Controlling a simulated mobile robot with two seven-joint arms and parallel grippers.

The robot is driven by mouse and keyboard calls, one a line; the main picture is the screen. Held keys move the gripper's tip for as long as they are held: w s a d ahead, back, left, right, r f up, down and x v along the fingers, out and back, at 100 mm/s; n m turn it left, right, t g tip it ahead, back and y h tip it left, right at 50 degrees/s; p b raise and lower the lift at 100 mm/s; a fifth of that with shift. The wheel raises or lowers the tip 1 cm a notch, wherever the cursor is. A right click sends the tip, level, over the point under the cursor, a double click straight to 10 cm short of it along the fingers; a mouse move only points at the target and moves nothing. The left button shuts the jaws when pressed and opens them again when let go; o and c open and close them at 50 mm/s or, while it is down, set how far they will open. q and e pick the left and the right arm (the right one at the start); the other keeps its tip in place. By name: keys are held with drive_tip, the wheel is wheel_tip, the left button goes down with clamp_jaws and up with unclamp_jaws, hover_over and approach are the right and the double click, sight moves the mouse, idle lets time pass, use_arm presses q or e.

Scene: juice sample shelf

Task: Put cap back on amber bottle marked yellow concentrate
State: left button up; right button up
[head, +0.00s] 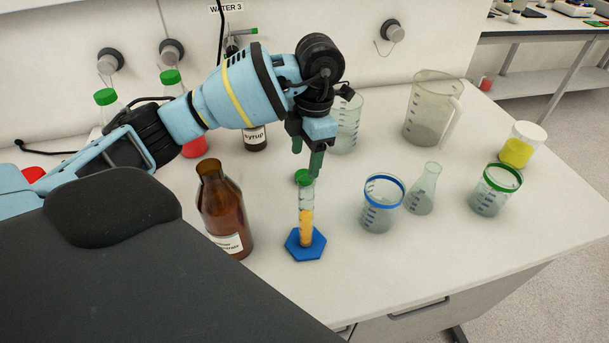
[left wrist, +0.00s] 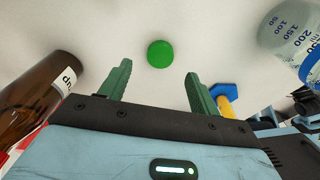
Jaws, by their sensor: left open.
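The amber bottle (head: 222,205) stands upright and uncapped left of the measuring cylinder in the head view. Its white label is only partly readable. It also shows at the left edge of the left wrist view (left wrist: 35,98). A green cap (head: 303,176) lies loose on the table, close behind the cylinder. My left gripper (head: 309,163) is open and empty, pointing down over the cap. In the left wrist view the cap (left wrist: 160,54) appears between the open fingertips (left wrist: 159,69), beyond them and apart from both. My right gripper is not in view.
A measuring cylinder (head: 306,225) with orange-yellow liquid on a blue hexagonal base stands close in front of the cap. A blue-rimmed beaker (head: 378,212), flask (head: 421,190) and green-rimmed beaker (head: 489,196) stand to the right. Green-capped bottles and a syrup bottle (head: 255,137) are behind my arm.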

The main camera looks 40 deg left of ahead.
use_arm(q)
wheel_tip(320, 180, down, 4)
drive_tip(key=shift+f, duration=0.1)
idle(0.4)
drive_tip(key=c, duration=1.1)
